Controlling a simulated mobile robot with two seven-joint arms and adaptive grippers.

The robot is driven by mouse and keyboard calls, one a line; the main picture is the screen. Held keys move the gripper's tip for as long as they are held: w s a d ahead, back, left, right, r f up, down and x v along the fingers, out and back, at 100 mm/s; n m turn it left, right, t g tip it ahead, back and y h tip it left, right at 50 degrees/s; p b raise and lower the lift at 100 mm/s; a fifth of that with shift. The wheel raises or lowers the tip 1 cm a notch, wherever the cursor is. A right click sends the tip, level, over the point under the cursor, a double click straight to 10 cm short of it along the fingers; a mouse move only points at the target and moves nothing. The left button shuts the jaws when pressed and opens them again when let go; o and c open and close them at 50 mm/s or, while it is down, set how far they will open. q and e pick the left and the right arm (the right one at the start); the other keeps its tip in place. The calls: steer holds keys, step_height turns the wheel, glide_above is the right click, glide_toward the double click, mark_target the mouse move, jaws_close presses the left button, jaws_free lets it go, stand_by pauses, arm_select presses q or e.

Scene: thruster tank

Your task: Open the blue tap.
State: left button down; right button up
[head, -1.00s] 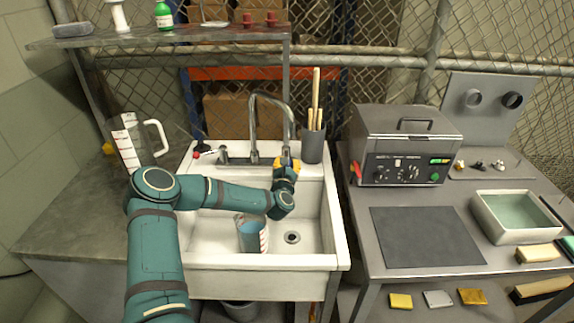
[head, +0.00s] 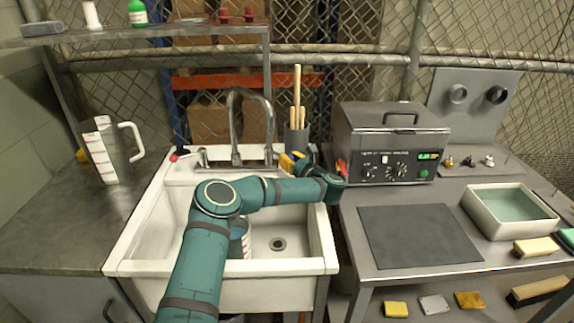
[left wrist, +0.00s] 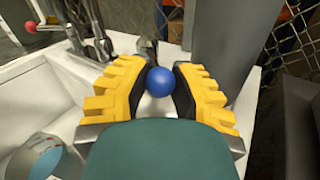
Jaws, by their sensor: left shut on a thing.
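The blue tap (left wrist: 160,82) shows as a round blue knob in the left wrist view, at the right of the faucet. My left gripper (left wrist: 159,85) has its yellow fingers on either side of the knob and is shut on it. In the head view the left gripper (head: 292,163) is by the right foot of the curved metal faucet (head: 234,130), and the blue knob is hidden there. The red tap (head: 174,158) is at the faucet's left. My right gripper is not in view.
The white sink (head: 285,215) lies under my left arm, with a cup (head: 240,242) in it. A grey holder (head: 297,142) with wooden sticks stands close behind the gripper. A metal box device (head: 392,150) stands on the right table. A jug (head: 104,152) stands at left.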

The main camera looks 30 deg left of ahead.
arm_select(q)
steer(key=shift+w+d+n+g, duration=0.1)
steer(key=shift+w+n+g, duration=0.2)
steer(key=shift+g, duration=0.1)
steer(key=c, duration=0.7)
jaws_free()
steer(key=shift+c, duration=0.2)
steer(key=v, duration=1.2)
steer(key=shift+f, duration=0.1)
